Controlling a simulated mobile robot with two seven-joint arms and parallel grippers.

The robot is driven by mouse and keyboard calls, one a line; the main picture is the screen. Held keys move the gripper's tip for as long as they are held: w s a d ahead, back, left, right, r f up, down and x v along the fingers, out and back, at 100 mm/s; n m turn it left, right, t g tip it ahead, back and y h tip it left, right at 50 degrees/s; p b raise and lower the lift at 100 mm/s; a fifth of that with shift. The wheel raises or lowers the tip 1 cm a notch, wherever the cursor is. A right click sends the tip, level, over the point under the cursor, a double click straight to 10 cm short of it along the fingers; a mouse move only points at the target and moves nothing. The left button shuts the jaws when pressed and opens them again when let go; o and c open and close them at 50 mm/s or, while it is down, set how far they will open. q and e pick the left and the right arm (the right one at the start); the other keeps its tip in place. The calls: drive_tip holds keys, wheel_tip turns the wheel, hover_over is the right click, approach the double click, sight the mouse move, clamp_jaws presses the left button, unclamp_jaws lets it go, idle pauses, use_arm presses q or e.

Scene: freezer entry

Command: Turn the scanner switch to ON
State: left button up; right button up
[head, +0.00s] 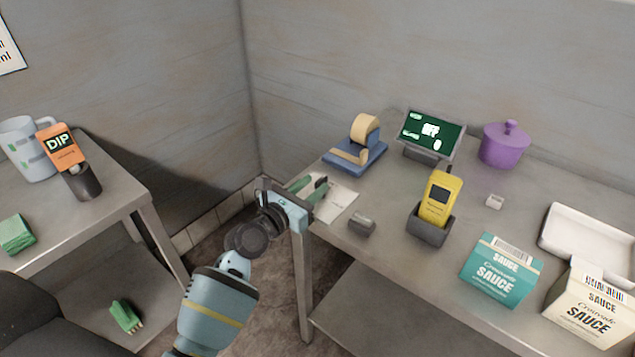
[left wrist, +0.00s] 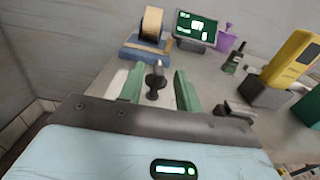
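The yellow scanner (head: 440,195) stands in a dark cradle (head: 429,226) on the right-hand table; it also shows in the left wrist view (left wrist: 292,60). My left gripper (head: 312,184) is over that table's left corner, left of the scanner, above a white sheet. Its green fingers (left wrist: 158,74) are apart. A small dark upright knob (left wrist: 155,82) shows between them, apart from both; I cannot tell whether it is the switch. My right gripper is not in view.
A tape dispenser (head: 358,148), a small grey block (head: 361,224), a purple pot (head: 504,145), sauce boxes (head: 502,270) and a white tray (head: 590,238) share the table. Another table (head: 110,205) stands at the left.

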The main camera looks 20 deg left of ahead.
use_arm(q)
drive_tip(key=shift+x, duration=1.2)
drive_tip(key=shift+c, duration=0.4)
clamp_jaws()
